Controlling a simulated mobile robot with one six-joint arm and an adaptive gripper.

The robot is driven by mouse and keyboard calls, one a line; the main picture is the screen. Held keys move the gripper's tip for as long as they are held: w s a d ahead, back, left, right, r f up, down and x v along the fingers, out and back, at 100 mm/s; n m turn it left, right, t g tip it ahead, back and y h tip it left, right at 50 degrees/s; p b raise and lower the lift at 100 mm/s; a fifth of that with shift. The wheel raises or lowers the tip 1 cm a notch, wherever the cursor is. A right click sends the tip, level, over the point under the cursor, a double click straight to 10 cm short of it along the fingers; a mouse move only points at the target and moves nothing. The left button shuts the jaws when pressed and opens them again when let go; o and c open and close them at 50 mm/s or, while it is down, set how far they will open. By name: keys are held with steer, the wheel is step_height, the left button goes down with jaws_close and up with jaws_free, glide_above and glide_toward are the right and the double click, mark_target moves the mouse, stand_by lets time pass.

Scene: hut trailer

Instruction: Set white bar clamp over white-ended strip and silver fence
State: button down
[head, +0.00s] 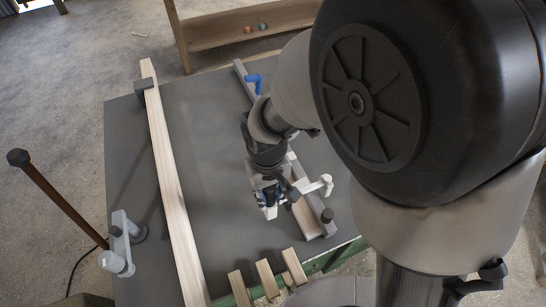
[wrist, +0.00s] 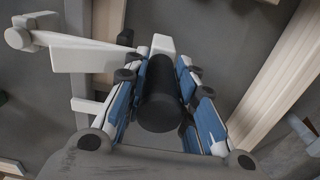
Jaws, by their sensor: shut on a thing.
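My gripper (head: 268,197) is shut on the black handle (wrist: 160,95) of the white bar clamp. The clamp's white arm and round pad (head: 318,187) reach right in the head view, and its white bar (wrist: 85,50) crosses the upper left of the wrist view. The silver fence (head: 314,198) runs along the right of the bench, partly behind my arm. A short pale wooden strip (head: 305,219) lies beside it; its white end is not clear. The clamp appears over or beside strip and fence; I cannot tell whether it touches.
A long wooden board (head: 172,190) spans the dark bench top (head: 215,125). A blue clamp (head: 255,83) sits at the fence's far end. A grey clamp (head: 122,240) with a brown handle stands left. Several wood offcuts (head: 267,279) lie at the near edge. The bench between board and fence is clear.

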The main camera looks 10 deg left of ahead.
steer(key=shift+f+b, duration=1.3)
steer(key=shift+f, duration=0.7)
steer(key=c, duration=1.2)
jaws_free()
steer(key=shift+c, duration=0.2)
steer(key=o, duration=0.5)
steer(key=shift+r, duration=0.1)
step_height(320, 180, up, 9)
steer(key=p, duration=0.7)
steer(key=shift+p, duration=0.35)
